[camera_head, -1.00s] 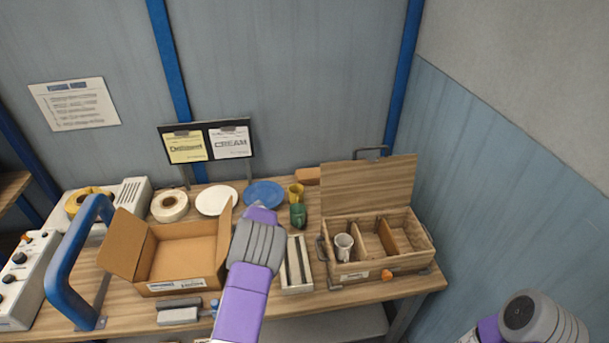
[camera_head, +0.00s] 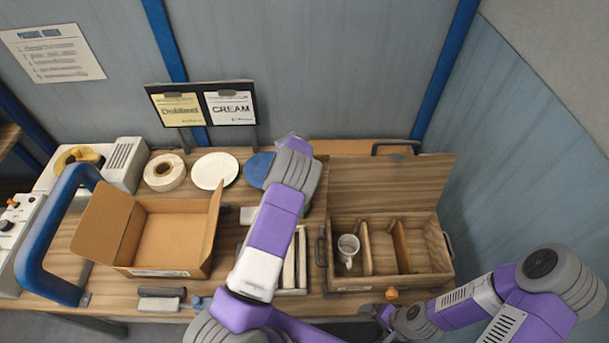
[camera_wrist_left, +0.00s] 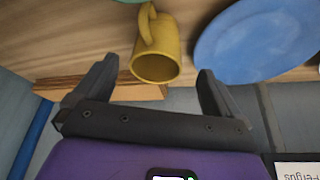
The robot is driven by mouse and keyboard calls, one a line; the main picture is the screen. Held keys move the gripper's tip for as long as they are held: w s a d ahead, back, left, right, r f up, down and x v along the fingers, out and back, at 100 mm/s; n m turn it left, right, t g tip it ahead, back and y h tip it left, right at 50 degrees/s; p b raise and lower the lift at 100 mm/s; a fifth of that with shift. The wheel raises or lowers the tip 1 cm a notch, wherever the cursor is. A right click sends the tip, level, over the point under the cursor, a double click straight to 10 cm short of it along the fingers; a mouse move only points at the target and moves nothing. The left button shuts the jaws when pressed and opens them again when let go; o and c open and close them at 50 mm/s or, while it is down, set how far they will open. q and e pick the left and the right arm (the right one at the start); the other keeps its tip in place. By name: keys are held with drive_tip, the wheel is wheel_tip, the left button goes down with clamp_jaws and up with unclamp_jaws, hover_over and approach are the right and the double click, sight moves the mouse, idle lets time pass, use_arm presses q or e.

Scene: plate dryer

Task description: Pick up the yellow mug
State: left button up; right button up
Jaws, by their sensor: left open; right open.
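The yellow mug (camera_wrist_left: 158,50) shows in the left wrist view, its open rim towards the camera and its handle at the upper left. My left gripper (camera_wrist_left: 157,74) is open, with one finger on each side of the mug's rim in the picture; it holds nothing. I cannot tell how far the fingertips are from the mug. In the head view my left arm hides the mug and the left gripper. My right gripper (camera_head: 378,312) is open and empty at the table's front edge, below the wooden box.
A blue plate (camera_wrist_left: 255,42) lies beside the mug; it also shows in the head view (camera_head: 257,168). A green edge (camera_wrist_left: 130,2) shows behind the mug. A divided wooden box (camera_head: 353,286) with a white mug (camera_head: 348,247) stands right, a cardboard box (camera_head: 168,238) left.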

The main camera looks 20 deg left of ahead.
use_arm(q)
drive_tip(key=shift+w+p+x, duration=0.25)
drive_tip(key=shift+p+x, duration=0.15)
drive_tip(key=shift+x, duration=1.95)
drive_tip(key=shift+d+r, duration=0.1)
drive_tip(key=shift+d, duration=0.05)
drive_tip(key=shift+r, duration=0.1)
drive_tip(key=c, duration=1.2)
